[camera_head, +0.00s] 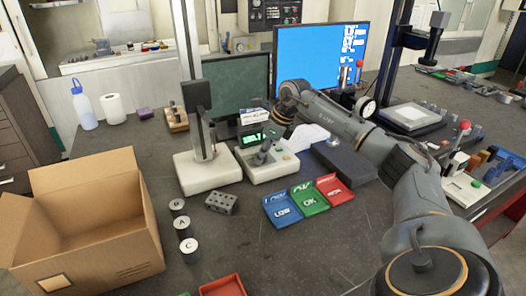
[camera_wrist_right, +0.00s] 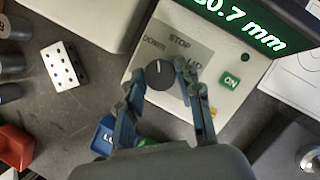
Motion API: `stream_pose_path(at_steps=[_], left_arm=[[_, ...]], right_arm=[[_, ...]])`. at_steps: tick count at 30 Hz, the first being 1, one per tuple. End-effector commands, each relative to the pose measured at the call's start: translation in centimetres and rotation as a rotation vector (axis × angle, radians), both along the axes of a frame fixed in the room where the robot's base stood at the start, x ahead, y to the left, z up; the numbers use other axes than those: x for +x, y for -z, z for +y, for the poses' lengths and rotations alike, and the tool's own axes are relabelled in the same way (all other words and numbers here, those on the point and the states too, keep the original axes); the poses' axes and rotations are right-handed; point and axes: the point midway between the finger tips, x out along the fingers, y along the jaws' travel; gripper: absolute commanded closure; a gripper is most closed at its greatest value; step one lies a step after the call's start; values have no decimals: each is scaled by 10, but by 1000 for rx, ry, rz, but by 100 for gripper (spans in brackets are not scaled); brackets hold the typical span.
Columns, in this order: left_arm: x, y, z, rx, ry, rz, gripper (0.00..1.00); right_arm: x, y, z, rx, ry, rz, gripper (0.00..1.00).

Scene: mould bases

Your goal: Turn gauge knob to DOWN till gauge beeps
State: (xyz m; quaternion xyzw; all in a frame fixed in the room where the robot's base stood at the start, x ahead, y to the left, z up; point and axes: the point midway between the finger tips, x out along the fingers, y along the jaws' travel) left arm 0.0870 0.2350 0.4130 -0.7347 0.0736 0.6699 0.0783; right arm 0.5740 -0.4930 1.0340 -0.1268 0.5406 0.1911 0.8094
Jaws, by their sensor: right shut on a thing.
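The gauge control box (camera_head: 280,172) is cream-coloured, with a green display (camera_head: 252,139). In the right wrist view, the display (camera_wrist_right: 240,25) reads "0.7 mm" at its visible end; its left part is cut off. The round black knob (camera_wrist_right: 160,75) has a white mark pointing up toward STOP. DOWN is printed at its upper left and UP at its upper right. My right gripper (camera_wrist_right: 165,88) is shut on the knob, with a finger on either side. In the head view, my right gripper (camera_head: 264,150) is over the box. My left gripper is out of view.
The gauge stand (camera_head: 205,172) is left of the box. Blue (camera_head: 282,211), green (camera_head: 309,201) and red (camera_head: 335,189) trays lie in front. A perforated block (camera_head: 221,203), lettered cylinders (camera_head: 189,246) and an open cardboard box (camera_head: 120,245) are left. A green ON button (camera_wrist_right: 230,81) is beside the knob.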

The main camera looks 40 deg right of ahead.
Motion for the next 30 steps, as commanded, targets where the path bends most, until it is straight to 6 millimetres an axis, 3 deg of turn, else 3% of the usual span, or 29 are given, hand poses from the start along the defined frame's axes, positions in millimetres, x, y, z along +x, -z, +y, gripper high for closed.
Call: stream_pose_path(at_steps=[10, 24, 25, 28, 30], left_arm=[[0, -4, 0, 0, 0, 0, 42], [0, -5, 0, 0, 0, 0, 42], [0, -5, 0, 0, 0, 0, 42], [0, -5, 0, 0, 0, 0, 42], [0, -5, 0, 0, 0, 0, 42]], right_arm=[[1, -1, -2, -2, -111, -2, 97], [1, -1, -2, -3, -124, -1, 97], [1, -1, -2, -3, -124, -1, 63], [1, -1, -2, -3, -124, -1, 43], [1, -1, -1, -3, -124, -1, 42]])
